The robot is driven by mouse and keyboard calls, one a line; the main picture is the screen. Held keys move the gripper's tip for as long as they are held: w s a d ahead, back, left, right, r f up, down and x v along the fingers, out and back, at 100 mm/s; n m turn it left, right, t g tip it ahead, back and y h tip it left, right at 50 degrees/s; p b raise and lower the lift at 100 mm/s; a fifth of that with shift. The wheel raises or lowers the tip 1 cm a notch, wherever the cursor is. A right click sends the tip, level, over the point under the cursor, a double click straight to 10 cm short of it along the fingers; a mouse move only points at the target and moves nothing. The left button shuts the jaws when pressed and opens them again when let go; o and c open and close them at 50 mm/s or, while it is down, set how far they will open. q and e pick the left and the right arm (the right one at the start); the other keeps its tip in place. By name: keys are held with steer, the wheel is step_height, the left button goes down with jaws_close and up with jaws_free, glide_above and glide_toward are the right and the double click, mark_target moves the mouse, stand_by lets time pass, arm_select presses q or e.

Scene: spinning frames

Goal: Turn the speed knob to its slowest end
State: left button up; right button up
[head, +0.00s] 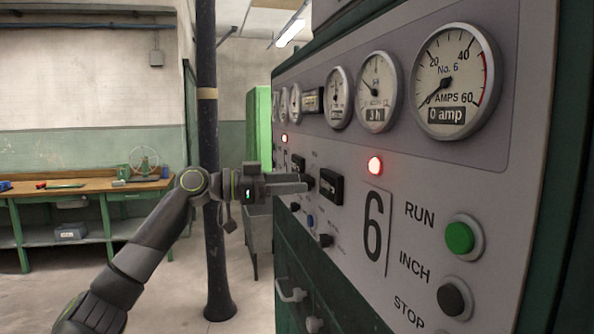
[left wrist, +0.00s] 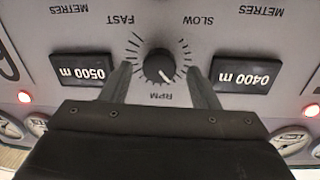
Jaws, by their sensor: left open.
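The speed knob (left wrist: 160,67) is a round black dial on the grey panel, in the middle of the left wrist view, which shows the panel upside down. It is marked RPM, with FAST at upper left and SLOW at upper right in that picture. Its white pointer mark points down and slightly right, towards the RPM side. My left gripper (left wrist: 159,70) is open, with one finger on each side of the knob and visible gaps between. In the head view my left gripper (head: 302,184) reaches the panel and largely hides the knob. My right gripper is not in view.
Metre counters reading 0500 m (left wrist: 82,71) and 0400 m (left wrist: 246,74) flank the knob. A lit red lamp (head: 375,166), a green RUN button (head: 460,237) and a black INCH button (head: 452,299) are on the panel. A dark post (head: 207,120) stands behind my left arm.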

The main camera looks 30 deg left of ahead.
arm_select(q)
steer(key=shift+x, duration=0.8)
steer(key=c, duration=1)
steer(key=shift+o, duration=0.2)
steer(key=shift+n, duration=0.3)
